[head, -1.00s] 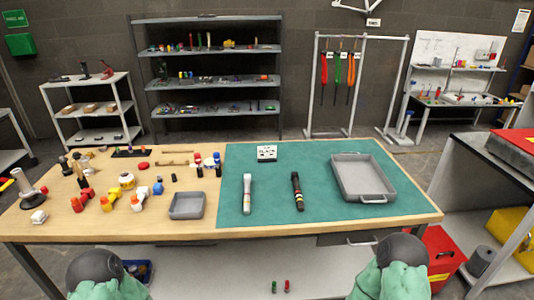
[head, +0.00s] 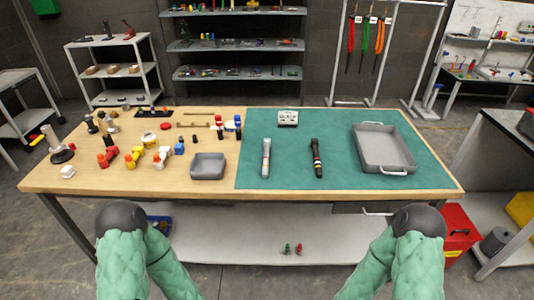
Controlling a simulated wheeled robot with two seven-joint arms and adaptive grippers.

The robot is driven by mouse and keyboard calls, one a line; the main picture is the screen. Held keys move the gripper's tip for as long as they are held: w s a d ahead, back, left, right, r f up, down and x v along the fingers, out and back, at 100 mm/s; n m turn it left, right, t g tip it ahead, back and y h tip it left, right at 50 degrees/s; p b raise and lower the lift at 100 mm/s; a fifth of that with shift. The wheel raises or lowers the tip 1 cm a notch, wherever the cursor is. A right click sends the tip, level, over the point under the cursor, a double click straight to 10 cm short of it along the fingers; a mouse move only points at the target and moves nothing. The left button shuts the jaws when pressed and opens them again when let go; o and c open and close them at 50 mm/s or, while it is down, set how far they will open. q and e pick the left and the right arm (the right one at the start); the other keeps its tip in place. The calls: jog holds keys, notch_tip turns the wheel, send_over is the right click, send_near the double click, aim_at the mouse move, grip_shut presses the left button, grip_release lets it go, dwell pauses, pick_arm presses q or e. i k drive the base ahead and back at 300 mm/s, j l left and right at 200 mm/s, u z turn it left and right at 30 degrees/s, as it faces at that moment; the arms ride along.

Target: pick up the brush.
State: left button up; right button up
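On the green mat (head: 340,177) lie two slim hand tools, side by side and apart. One is a pale grey and white tool (head: 266,158). The other is a black tool (head: 316,158) with red and yellowish bands. They are too small to tell which one is the brush. Neither is touched by anything of mine. My two arms, in green covers with dark rounded joints, show at the bottom left and bottom right, below the front edge of the table. Neither of my grippers shows.
A grey tray (head: 384,150) with handles lies on the mat's right. A small grey bin (head: 208,166) stands left of the mat on the wooden table (head: 110,184). A small white sign (head: 288,118) stands behind the tools. Several small coloured parts crowd the table's left.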

aim_at(102, 127)
jog(key=i+j+u, duration=0.2)
jog(key=j+u, duration=0.15)
jog(key=i+j+u, duration=0.3)
jog(key=j, duration=0.25)
jog(key=i+j+u, duration=0.35)
jog(key=k, duration=0.05)
